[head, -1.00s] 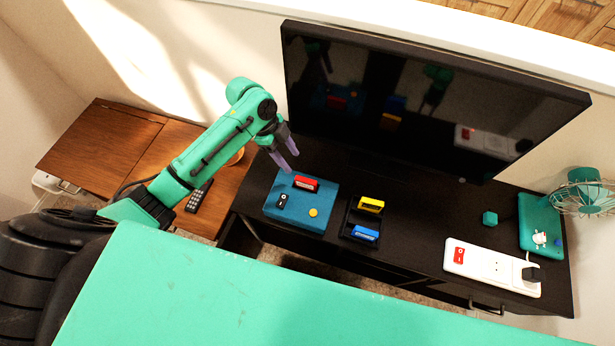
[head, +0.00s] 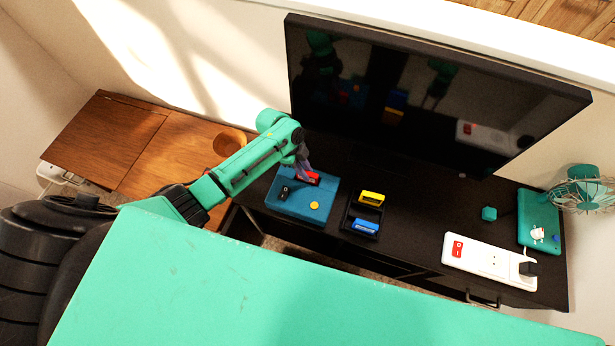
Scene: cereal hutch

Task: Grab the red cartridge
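The red cartridge (head: 314,179) sits at the back of the blue console (head: 324,208) on the dark TV stand. My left gripper (head: 306,172) is right at the cartridge, with its purple-grey fingers pointing down over its left part. The fingers hide part of the cartridge, and I cannot tell whether they touch it or how far apart they are. My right gripper is not in view.
A black tray (head: 351,212) beside the console holds a yellow cartridge (head: 371,198) and a blue cartridge (head: 365,226). The TV (head: 430,95) stands close behind. A white power strip (head: 490,261), teal cube (head: 489,213), teal tablet (head: 538,220) and fan (head: 585,188) are on the right.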

